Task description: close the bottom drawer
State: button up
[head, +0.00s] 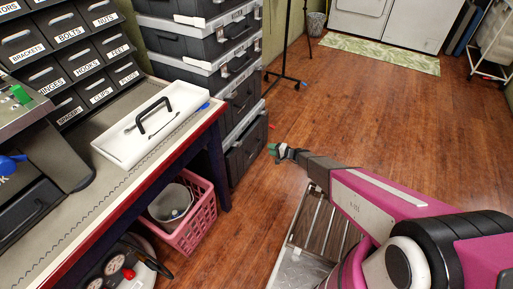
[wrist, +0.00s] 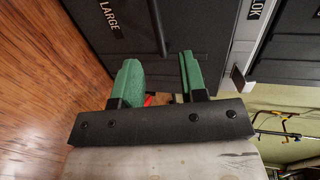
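A tall stack of dark grey drawers with light metal bands stands left of centre in the head view. Its bottom drawer (head: 246,150) is the lowest dark front, near the floor; I cannot tell how far it stands out. In the wrist view a dark drawer front (wrist: 112,40) with a "LARGE" label and a dark handle bar fills the top, close ahead of the fingertips. My gripper (head: 273,150) is low, just right of the bottom drawer. Its green fingers (wrist: 160,72) are apart with nothing held between them; contact with the drawer is unclear.
A workbench (head: 120,190) with a white tray (head: 150,124) stands at the left, with a pink basket (head: 190,218) beneath it. A black stand (head: 285,75) rises behind my gripper. A metal-framed rack (head: 312,235) lies below my arm. The wooden floor (head: 400,130) at right is clear.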

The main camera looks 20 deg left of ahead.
aim_at(256, 147)
jog(key=x, duration=1)
jog(key=shift+a+f, duration=0.35)
jog(key=shift+f, duration=0.05)
grip_shut()
